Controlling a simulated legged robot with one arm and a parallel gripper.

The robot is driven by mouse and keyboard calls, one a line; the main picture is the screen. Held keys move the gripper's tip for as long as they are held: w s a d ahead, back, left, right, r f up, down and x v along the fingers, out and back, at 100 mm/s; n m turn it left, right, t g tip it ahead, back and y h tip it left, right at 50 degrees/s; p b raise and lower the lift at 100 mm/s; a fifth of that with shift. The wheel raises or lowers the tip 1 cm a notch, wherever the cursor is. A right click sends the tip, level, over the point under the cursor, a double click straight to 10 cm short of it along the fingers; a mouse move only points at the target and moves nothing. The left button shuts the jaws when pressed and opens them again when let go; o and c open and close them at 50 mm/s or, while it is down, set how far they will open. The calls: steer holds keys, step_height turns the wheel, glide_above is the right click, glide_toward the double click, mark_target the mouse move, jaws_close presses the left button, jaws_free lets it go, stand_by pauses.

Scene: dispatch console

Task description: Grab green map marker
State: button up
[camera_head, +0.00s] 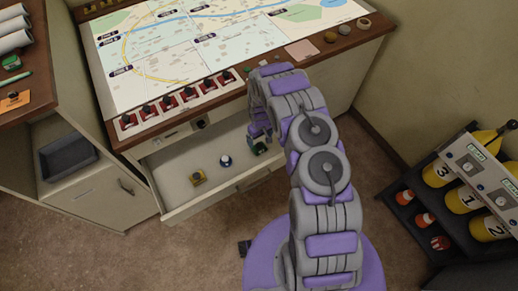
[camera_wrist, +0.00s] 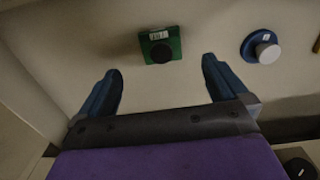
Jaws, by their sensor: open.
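The green map marker (camera_wrist: 160,45) has a square base with a dark round knob and a small white label. It lies on the light floor of the open drawer (camera_head: 166,172). In the head view the green marker (camera_head: 259,149) shows just below my gripper (camera_head: 261,134), partly hidden by it. In the wrist view my gripper (camera_wrist: 160,82) is open and empty. The green marker lies beyond the fingertips, between their lines and slightly nearer the left finger's side. A gap shows between it and both fingers.
A blue marker (camera_head: 225,161) and a yellow marker (camera_head: 197,177) lie left of the green one in the drawer. The blue marker also shows at right in the wrist view (camera_wrist: 261,46). The console's map top (camera_head: 190,45) and red switches (camera_head: 168,103) stand above the drawer.

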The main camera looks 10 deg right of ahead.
mark_target(259, 145)
steer(key=f+b, duration=0.1)
steer(key=f, duration=0.3)
steer(key=f+b, duration=0.1)
steer(key=f, duration=0.3)
steer(key=shift+w+a+f, duration=0.2)
steer(key=shift+f, duration=0.1)
steer(key=shift+r, duration=0.1)
steer(key=shift+c, duration=0.3)
steer(key=c, duration=1.1)
steer(key=shift+r, duration=0.1)
